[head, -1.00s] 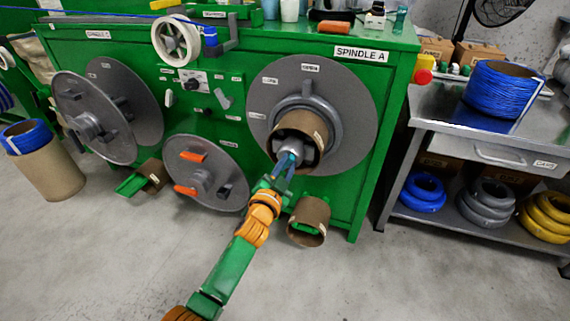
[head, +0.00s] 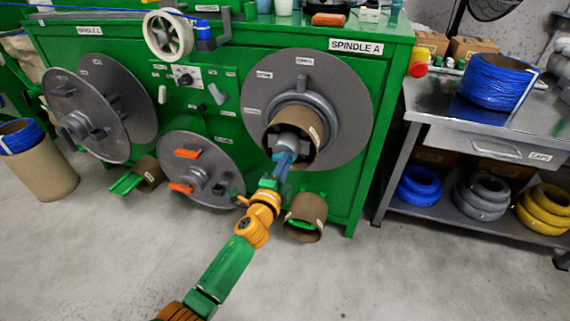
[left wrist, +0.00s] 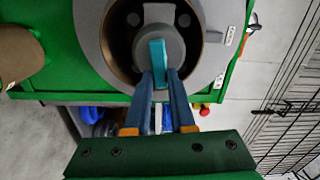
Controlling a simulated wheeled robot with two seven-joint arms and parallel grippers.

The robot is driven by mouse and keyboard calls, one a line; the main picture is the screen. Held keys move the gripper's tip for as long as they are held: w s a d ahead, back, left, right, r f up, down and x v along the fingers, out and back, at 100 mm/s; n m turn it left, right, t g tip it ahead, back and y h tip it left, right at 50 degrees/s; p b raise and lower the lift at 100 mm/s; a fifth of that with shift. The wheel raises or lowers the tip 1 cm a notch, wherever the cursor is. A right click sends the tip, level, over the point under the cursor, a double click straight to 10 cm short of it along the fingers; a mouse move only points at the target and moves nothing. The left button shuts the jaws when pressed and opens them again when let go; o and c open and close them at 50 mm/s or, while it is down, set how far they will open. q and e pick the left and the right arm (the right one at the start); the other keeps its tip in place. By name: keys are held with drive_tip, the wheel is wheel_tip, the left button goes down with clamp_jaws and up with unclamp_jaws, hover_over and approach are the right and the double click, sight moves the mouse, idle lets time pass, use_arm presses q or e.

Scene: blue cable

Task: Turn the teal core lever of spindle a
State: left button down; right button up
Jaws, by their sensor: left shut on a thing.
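Spindle a, a grey disc (head: 350,95) under the SPINDLE A label (head: 355,47), stands on the green cabinet's front. A brown cardboard core (head: 318,132) sits around its hub. The teal core lever (left wrist: 157,55) is a short bar across the hub's face and stands nearly upright in the left wrist view. My left gripper (head: 285,162), with blue fingers, reaches up to the hub. In the left wrist view its fingers (left wrist: 160,78) are shut on the lever's lower end, one on each side. In the head view the fingers mostly hide the lever. My right gripper is not in view.
A short cardboard tube (head: 304,218) lies on the floor close beside my left forearm. A smaller disc with orange handles (head: 187,153) is left of the gripper. A metal bench (head: 480,130) with a blue cable coil (head: 497,82) stands right. The front floor is clear.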

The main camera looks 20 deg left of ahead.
use_arm(q)
drive_tip(key=shift+f+m, duration=0.1)
drive_tip(key=shift+m, duration=0.4)
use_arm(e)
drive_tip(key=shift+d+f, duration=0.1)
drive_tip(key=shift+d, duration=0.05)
use_arm(q)
drive_tip(key=c, duration=0.8)
unclamp_jaws()
drive_tip(key=shift+o, duration=0.2)
drive_tip(key=s+p, duration=0.1)
drive_tip(key=s, duration=0.6)
drive_tip(key=shift+p, duration=0.3)
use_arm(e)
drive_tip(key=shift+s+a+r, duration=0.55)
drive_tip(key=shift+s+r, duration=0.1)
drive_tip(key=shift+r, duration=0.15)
